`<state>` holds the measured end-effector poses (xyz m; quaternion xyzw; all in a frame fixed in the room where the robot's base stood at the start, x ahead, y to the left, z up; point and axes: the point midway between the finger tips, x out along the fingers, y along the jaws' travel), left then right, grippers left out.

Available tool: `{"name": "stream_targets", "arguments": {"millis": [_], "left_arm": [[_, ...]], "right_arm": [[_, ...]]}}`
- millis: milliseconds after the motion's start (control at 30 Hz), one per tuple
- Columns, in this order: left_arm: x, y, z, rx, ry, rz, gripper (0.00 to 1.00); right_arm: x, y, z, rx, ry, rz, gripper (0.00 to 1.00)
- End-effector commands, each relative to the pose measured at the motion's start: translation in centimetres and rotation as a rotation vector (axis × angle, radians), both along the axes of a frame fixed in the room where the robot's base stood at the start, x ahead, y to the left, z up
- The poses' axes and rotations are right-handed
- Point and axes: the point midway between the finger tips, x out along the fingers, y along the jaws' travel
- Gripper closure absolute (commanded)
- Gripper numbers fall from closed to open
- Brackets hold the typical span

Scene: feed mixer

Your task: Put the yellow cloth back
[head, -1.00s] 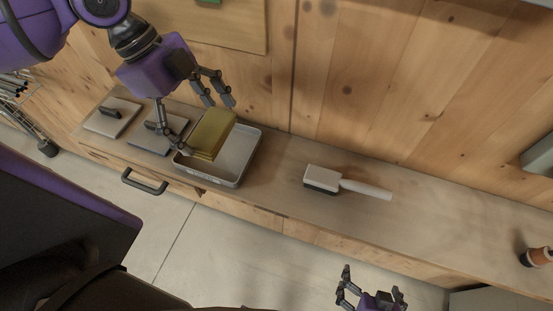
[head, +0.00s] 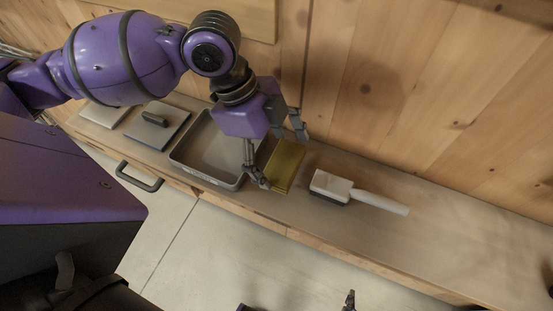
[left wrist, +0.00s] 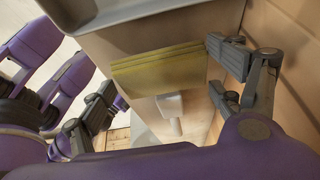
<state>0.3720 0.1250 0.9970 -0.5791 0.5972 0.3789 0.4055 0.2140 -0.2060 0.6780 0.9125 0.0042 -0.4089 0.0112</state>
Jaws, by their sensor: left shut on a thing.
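The yellow cloth (head: 286,167) is a folded, flat block. My left gripper (head: 281,157) is shut on it, with a finger at each end. The cloth is just right of the grey tray (head: 206,178), between the tray and the white brush. In the left wrist view the cloth (left wrist: 158,66) spans between the fingers (left wrist: 165,85), below the tray's edge (left wrist: 120,14). I cannot tell whether it touches the counter. Only a small part of my right gripper (head: 350,300) shows at the bottom edge of the head view.
A white brush (head: 333,187) with a long handle lies on the wooden counter (head: 440,245). Two flat plates with dark handles, one grey (head: 165,130) and one pale (head: 104,115), lie left of the tray. A wooden wall stands behind. The counter's right part is clear.

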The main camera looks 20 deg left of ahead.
Motion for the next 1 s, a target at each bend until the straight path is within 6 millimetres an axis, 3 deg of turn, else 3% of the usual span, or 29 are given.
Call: {"name": "stream_targets", "arguments": {"millis": [133, 467, 500, 600, 1000], "left_arm": [[-0.2, 0.1, -2.5, 0.001, 0.006, 0.001, 0.36], [-0.1, 0.2, -2.8, 0.003, 0.000, 0.000, 0.36], [-0.1, 0.2, -2.9, 0.003, 0.000, 0.000, 0.12], [-0.1, 0.2, -2.9, 0.003, 0.000, 0.000, 0.00], [-0.1, 0.2, -2.7, 0.003, 0.000, 0.000, 0.00]], "right_arm": [[-0.5, -0.1, -0.6, -0.004, 0.011, 0.004, 0.00], [-0.3, -0.1, -0.4, -0.005, 0.006, 0.005, 0.00], [-0.3, -0.1, -0.4, -0.005, 0.005, 0.005, 0.00], [-0.1, -0.1, -0.3, -0.004, 0.003, 0.006, 0.00], [-0.1, -0.1, -0.3, -0.004, 0.002, 0.006, 0.00]]}}
